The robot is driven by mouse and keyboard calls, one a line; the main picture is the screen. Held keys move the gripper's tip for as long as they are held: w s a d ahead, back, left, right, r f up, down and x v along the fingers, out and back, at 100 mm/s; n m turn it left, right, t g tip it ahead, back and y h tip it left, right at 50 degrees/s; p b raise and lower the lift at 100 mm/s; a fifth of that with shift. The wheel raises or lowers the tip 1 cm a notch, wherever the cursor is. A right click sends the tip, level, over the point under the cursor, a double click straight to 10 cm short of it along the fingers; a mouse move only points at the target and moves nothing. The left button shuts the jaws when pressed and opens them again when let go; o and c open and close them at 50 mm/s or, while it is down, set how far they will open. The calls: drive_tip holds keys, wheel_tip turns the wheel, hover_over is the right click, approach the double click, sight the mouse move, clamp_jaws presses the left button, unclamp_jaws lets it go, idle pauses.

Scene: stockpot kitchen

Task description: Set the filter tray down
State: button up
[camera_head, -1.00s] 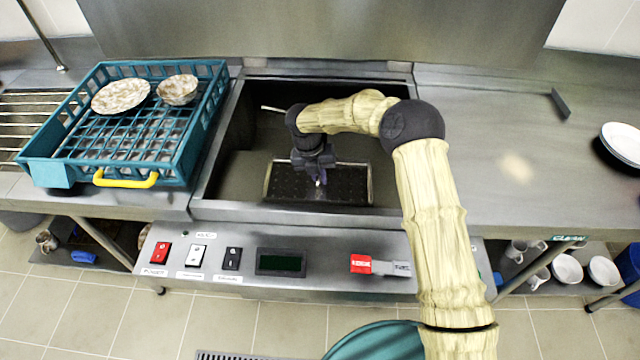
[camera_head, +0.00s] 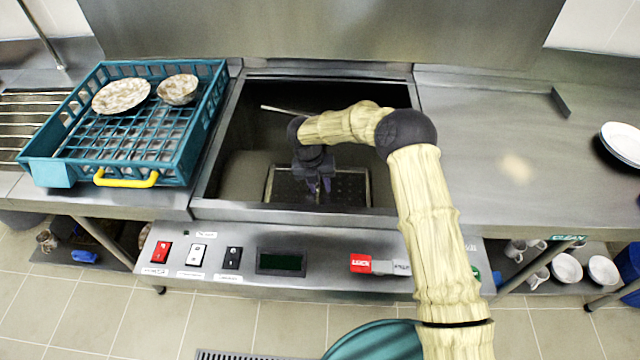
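The filter tray (camera_head: 350,188) is a dark perforated plate with a pale metal rim. It lies low inside the open sink-like well (camera_head: 240,140), towards the front wall, and looks level. My gripper (camera_head: 319,190) points down over the middle of the tray. Its two fingers look spread apart, so it appears open. The fingers and wrist hide the tray's middle, and I cannot tell whether they still touch it. The tray's near edge is partly hidden by the well's front rim.
A teal dish rack (camera_head: 180,165) with a plate (camera_head: 121,95) and a bowl (camera_head: 177,89) stands left of the well. A control panel with switches (camera_head: 198,255) and a red lock tag (camera_head: 361,263) is in front. The right counter (camera_head: 490,150) is mostly clear.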

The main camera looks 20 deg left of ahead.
wheel_tip(320, 180, up, 12)
drive_tip(key=a, duration=0.2)
drive_tip(key=shift+s+a+b, duration=0.15)
drive_tip(key=shift+s+b, duration=0.15)
idle(0.3)
idle(0.3)
drive_tip(key=shift+a, duration=0.1)
